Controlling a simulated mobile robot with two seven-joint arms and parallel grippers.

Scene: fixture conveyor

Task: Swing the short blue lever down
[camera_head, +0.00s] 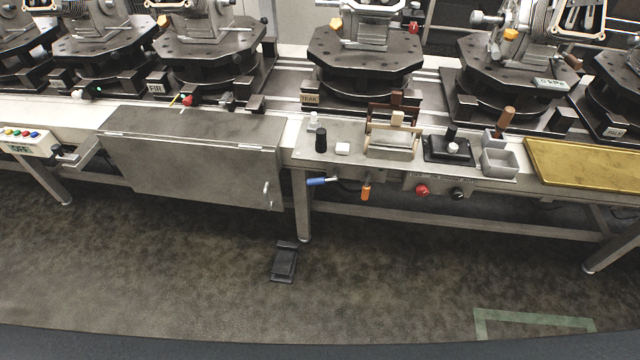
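The short blue lever (318,181) sticks out from the front edge of the conveyor bench, just right of the grey cabinet. It lies close to level, with its blue grip toward the left and a pale tip at its right end. An orange-handled lever (366,191) hangs downward a little to its right. Neither of my grippers shows in the head view, so nothing of mine is near the blue lever.
A grey cabinet (190,165) stands left of the lever. Red (422,190) and black (458,193) knobs sit on the bench front. A yellow tray (585,163) lies at right. A black pedal (285,262) is on the floor. Open floor lies in front.

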